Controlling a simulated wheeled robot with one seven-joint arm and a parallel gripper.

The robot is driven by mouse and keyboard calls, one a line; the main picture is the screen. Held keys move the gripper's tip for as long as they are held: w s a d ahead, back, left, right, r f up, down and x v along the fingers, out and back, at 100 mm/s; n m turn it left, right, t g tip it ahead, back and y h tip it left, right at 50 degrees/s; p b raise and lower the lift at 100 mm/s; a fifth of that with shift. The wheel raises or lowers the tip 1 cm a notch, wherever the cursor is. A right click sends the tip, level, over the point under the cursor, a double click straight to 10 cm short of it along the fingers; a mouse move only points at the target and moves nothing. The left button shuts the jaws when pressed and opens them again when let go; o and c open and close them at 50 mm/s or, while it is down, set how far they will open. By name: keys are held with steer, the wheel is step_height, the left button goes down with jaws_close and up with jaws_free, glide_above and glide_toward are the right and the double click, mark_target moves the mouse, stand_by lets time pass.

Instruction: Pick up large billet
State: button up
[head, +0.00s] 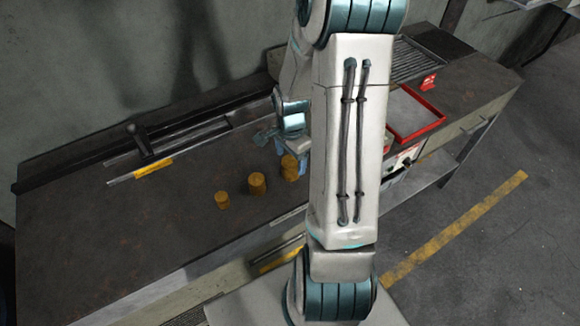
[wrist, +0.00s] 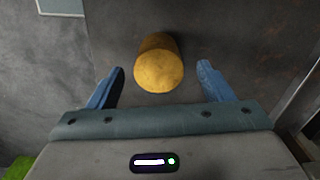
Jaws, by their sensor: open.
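Three yellow-orange cylindrical billets stand in a row on the dark workbench in the head view. The large billet (head: 290,168) is at the right end, partly hidden by my arm. The medium billet (head: 257,183) is in the middle and the small billet (head: 222,200) at the left. My gripper (head: 287,146) is close to the large billet, on its far side in the picture. In the wrist view, my open gripper (wrist: 161,69) has one blue finger on each side of a billet (wrist: 158,70), with visible gaps on both sides. It appears to be the large one.
The workbench (head: 90,215) has free room left of the billets. A rail with a dark handle (head: 140,140) and yellow label lies along the back. A red-rimmed tray (head: 432,122) and a grooved rack (head: 415,60) are at the right.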

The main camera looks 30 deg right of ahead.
mark_target(291, 161)
steer(key=shift+f+p, duration=0.35)
steer(key=shift+f, duration=1.6)
jaws_close()
